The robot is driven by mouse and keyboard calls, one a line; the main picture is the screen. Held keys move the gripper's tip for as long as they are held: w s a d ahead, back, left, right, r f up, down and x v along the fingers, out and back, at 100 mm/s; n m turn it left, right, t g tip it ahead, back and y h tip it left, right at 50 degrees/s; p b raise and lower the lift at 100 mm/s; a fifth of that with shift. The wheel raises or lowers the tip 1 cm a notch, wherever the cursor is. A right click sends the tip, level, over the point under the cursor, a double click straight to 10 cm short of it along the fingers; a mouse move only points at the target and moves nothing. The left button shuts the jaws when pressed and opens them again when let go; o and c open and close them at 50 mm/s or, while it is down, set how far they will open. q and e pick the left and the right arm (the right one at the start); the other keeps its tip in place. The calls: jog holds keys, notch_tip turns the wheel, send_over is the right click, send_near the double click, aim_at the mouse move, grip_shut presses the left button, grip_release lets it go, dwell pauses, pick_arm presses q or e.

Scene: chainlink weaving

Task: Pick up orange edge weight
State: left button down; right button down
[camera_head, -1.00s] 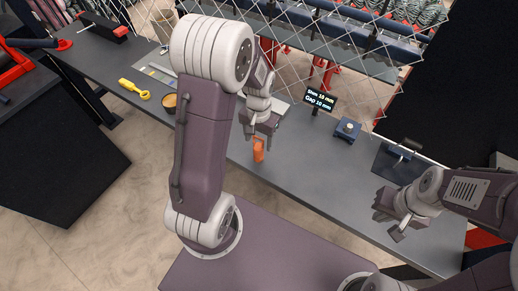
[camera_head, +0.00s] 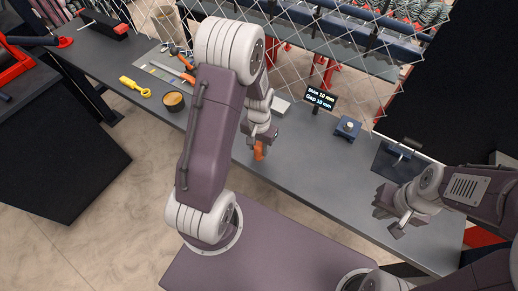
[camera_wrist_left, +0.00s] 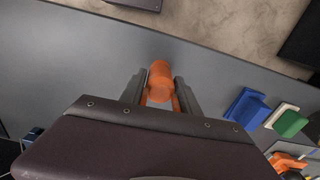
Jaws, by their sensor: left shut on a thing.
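The orange edge weight (camera_head: 259,150) is a small orange cylinder near the front edge of the grey bench. It also shows in the left wrist view (camera_wrist_left: 160,82), between the two fingers. My left gripper (camera_head: 262,143) is over the weight from above and is shut on it; in the wrist view its fingers (camera_wrist_left: 160,92) touch both sides. I cannot tell whether the weight is still on the bench. My right gripper (camera_head: 392,221) hangs at the right, over the front edge of the bench, away from the weight. Its fingertips are too small to read.
The grey bench (camera_head: 300,180) is clear around the weight. Chainlink mesh (camera_head: 300,50) hangs behind.

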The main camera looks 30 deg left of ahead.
pick_arm(q)
jog(key=shift+r, duration=0.15)
jog(key=shift+w+r, duration=0.1)
jog(key=shift+r, duration=0.2)
jog(key=r, duration=0.2)
jog(key=d+r, duration=0.1)
jog(key=r, duration=0.1)
jog(key=shift+w+b, duration=0.2)
jog(key=shift+b, duration=0.2)
jog(key=w+d+r+b, duration=0.1)
jog(key=w+d+r, duration=0.2)
jog(key=d+r, duration=0.3)
jog(key=d, duration=0.4)
jog(key=shift+w+r, duration=0.1)
jog(key=c, duration=1.7)
grip_release()
jog(key=shift+c, duration=0.2)
grip_shut()
